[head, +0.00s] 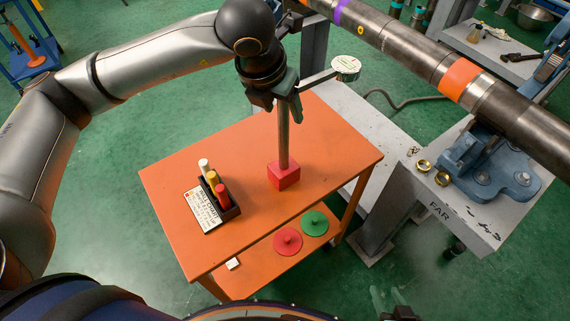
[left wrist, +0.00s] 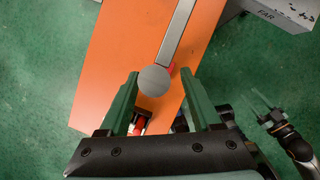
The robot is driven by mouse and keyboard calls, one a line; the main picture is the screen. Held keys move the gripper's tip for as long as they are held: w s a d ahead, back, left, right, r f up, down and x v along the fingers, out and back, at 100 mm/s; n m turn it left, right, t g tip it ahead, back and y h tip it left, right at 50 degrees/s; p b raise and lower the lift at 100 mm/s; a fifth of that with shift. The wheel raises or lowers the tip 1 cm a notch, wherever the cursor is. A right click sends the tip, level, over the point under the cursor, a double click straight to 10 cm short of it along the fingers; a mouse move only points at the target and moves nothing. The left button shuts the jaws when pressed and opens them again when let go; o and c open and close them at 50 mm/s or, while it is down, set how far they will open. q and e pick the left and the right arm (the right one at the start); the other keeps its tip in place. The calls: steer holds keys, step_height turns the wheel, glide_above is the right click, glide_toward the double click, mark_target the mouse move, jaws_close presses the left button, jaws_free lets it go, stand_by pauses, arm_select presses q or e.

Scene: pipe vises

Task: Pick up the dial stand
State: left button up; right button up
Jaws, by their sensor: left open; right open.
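The dial stand has a red block base (head: 284,175), an upright grey post (head: 284,140) and a side arm carrying a round dial (head: 345,66). It stands upright on the orange table. My left gripper (head: 283,102) is open around the upper post. In the left wrist view, its green fingers (left wrist: 158,76) lie on either side of the round post top (left wrist: 154,81), with gaps visible. The side arm (left wrist: 178,32) runs away from there; the dial is out of that view. My right gripper (left wrist: 263,108) is open and empty, off to the right, away from the stand.
A black rack (head: 222,200) with white, yellow and red pieces and a label stands left on the orange table (head: 185,165). Red (head: 287,241) and green (head: 314,223) discs lie on the lower shelf. A large pipe (head: 430,65) and blue vise (head: 490,170) are at right.

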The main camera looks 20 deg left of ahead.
arm_select(q)
steer(key=shift+x, duration=1.55)
steer(key=shift+a, duration=0.1)
steer(key=shift+c, duration=0.3)
jaws_close()
steer(key=shift+w+r, duration=0.1)
steer(key=shift+r, duration=0.1)
